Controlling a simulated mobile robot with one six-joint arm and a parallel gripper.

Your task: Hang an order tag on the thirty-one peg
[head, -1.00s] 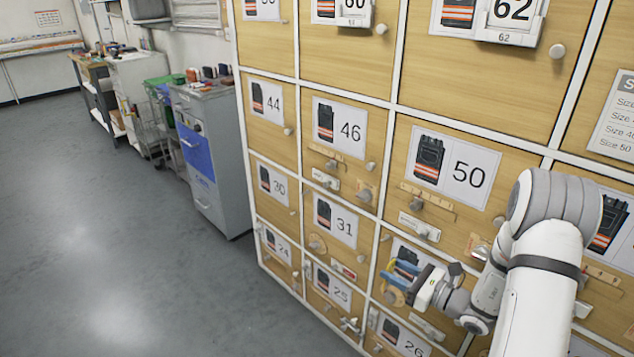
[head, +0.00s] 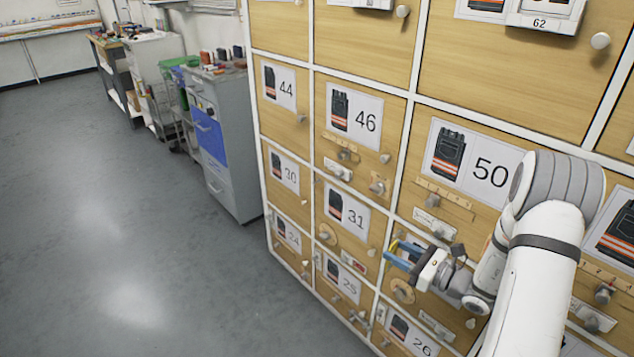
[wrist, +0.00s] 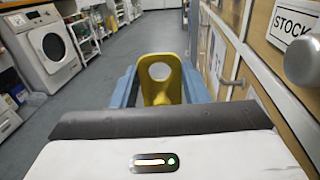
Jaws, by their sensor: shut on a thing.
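My gripper (head: 403,254) has blue fingers and is shut on a yellow order tag (wrist: 161,80) with a round hole at its upper part. The tag stands up between the fingers in the wrist view. In the head view my gripper is just right of the thirty-one door (head: 347,211), in front of the wooden cabinet. The tag is mostly hidden there by the fingers. The thirty-one door carries a number card with a vest picture, a round wooden disc with a knob (head: 327,234), and a small knob at its right edge. I cannot tell which is the peg.
Doors 46 (head: 355,119), 50 (head: 472,165), 30 (head: 285,171) and 25 (head: 343,283) surround it, with protruding knobs and small plates. A grey drawer cabinet (head: 222,150) stands at the left. The floor (head: 120,230) is clear. In the wrist view a large knob (wrist: 302,60) is close at right.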

